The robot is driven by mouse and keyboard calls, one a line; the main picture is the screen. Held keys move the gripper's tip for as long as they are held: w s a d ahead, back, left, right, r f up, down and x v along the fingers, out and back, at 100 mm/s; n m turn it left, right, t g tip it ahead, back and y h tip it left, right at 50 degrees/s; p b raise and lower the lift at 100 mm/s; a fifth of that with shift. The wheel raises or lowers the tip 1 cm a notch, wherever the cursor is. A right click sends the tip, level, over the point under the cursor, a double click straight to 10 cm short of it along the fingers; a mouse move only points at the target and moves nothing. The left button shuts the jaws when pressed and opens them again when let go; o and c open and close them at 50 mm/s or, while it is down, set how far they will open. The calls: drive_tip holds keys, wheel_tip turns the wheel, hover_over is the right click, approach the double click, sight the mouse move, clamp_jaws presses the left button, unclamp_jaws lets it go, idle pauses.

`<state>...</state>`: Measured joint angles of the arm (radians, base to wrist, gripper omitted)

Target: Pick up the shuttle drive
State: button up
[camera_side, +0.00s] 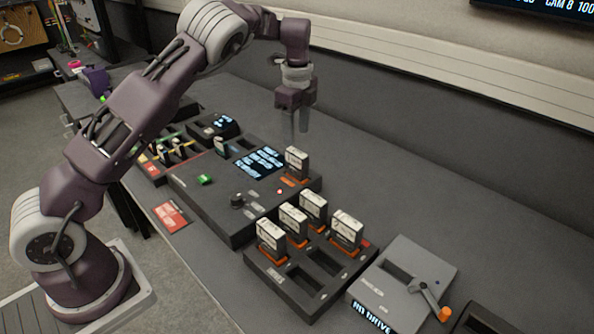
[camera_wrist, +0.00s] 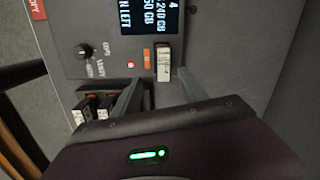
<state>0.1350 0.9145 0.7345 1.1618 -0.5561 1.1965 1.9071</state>
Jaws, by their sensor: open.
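A white-labelled drive (camera_side: 297,162) stands upright in a slot at the right end of the grey console (camera_side: 205,200). It also shows in the wrist view (camera_wrist: 163,62), beside an orange tag. Several similar drives (camera_side: 347,232) stand in the dark rack (camera_side: 285,290) in front. I cannot read which one is the shuttle drive. My gripper (camera_side: 301,124) points down, open and empty, above the far side of the console. In the wrist view, its two fingers (camera_wrist: 160,90) spread just below the console drive, apart from it.
A grey drive box (camera_side: 405,265) with an orange-knobbed lever stands right of the rack. The console carries a lit screen (camera_side: 260,161), a knob (camera_side: 237,201) and a green piece (camera_side: 205,180). The bench behind the console is clear up to the wall.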

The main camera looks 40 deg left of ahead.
drive_tip(key=m, duration=0.2)
hover_over(296, 162)
drive_tip(key=w, duration=0.2)
drive_tip(key=shift+y, duration=0.4)
drive_tip(key=f, duration=0.4)
drive_tip(key=shift+s+a+f, duration=0.1)
drive_tip(key=shift+a+f, duration=0.1)
drive_tip(key=shift+f, duration=0.05)
drive_tip(key=f, duration=0.4)
drive_tip(key=a+f, duration=0.1)
drive_tip(key=f, duration=0.2)
drive_tip(key=shift+s, duration=0.2)
clamp_jaws()
